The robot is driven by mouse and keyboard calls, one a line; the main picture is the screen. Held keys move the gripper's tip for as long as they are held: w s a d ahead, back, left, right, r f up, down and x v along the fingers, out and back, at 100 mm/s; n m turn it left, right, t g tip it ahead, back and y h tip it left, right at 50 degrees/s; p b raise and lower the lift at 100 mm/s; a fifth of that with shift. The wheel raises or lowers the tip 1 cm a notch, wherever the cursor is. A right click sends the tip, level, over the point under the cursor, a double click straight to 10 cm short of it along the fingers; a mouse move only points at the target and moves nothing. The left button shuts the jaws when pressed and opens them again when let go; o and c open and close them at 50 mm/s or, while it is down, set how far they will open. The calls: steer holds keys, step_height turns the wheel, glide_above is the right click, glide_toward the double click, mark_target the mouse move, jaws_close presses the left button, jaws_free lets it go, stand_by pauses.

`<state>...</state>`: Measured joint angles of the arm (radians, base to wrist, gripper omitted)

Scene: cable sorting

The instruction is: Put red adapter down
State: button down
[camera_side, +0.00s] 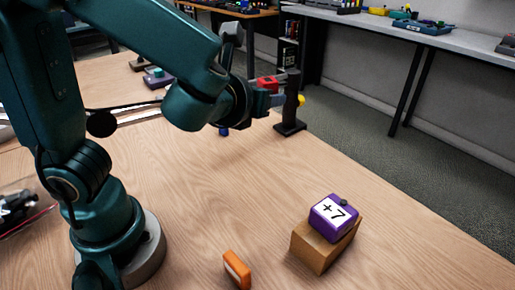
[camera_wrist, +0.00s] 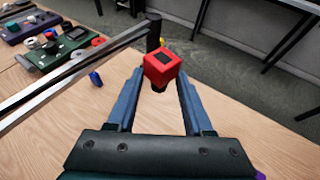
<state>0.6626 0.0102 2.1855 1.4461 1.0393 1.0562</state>
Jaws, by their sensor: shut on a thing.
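The red adapter (camera_side: 267,84) is a small red block, held up above the far part of the wooden table in the side view. In the wrist view the red adapter (camera_wrist: 161,66) shows a dark square on its top and sits between the blue finger ends. My gripper (camera_side: 277,98) is shut on it; in the wrist view my gripper (camera_wrist: 160,82) has a finger on each side of it. Part of the adapter's lower side is hidden in the side view.
A black upright stand (camera_side: 290,108) with a yellow piece is close by the gripper. A small blue piece (camera_wrist: 95,79) lies on the table. The table's middle is clear.

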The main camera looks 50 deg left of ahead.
steer(key=s+a+r+m+h, duration=0.1)
steer(key=s+a+r, duration=0.1)
steer(key=a+r, duration=0.35)
steer(key=w+d+f+m+g+h, duration=0.1)
steer(key=d+f+m+g+h, duration=0.1)
steer(key=d+m+h, duration=0.85)
steer(key=w+d+f+m+g+h, duration=0.25)
steer(key=d+m+h, duration=0.4)
steer(key=d, duration=0.65)
steer(key=s+d+f+m+g, duration=0.5)
steer(key=s, duration=0.3)
steer(key=s+d+f+m+g+y, duration=0.1)
steer(key=s+d+f+m+g, duration=0.4)
steer(key=s+d+f+g, duration=0.1)
steer(key=s+d+f+m+g, duration=0.5)
steer(key=s+d, duration=0.1)
steer(key=s, duration=0.3)
steer(key=shift+s+d+f+g+y, duration=0.15)
steer(key=shift+s+f+g+y, duration=0.15)
steer(key=shift+g+y, duration=0.1)
steer(key=shift+f, duration=2)
